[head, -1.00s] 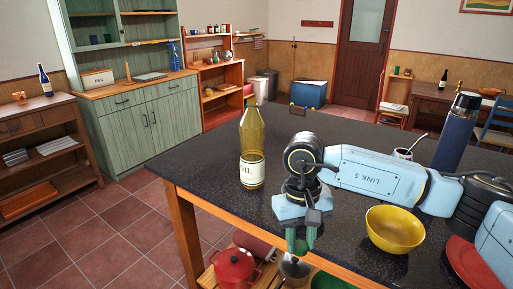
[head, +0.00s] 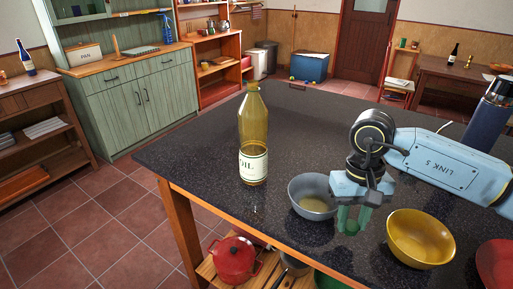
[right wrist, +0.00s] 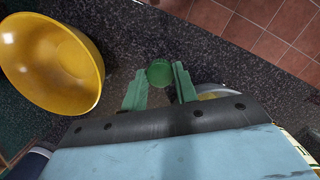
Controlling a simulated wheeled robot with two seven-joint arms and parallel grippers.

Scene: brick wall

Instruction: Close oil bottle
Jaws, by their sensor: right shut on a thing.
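The oil bottle (head: 253,128) stands upright near the left front edge of the dark counter in the head view. It is amber glass with a cream label, and no cap shows on its neck. My right gripper (head: 352,220) hangs to the right of the bottle, apart from it, over the counter's front part. In the right wrist view my right gripper (right wrist: 160,88) has its green fingers shut on a round green cap (right wrist: 160,73). In the head view the cap is hard to tell from the fingers. My left gripper is not in view.
A grey bowl (head: 312,197) sits between bottle and gripper. A yellow bowl (head: 420,240) stands right of the gripper, with a red plate (head: 497,265) beyond. A blue flask (head: 488,118) stands at the right. The dark counter (head: 200,150) is clear left of the bottle.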

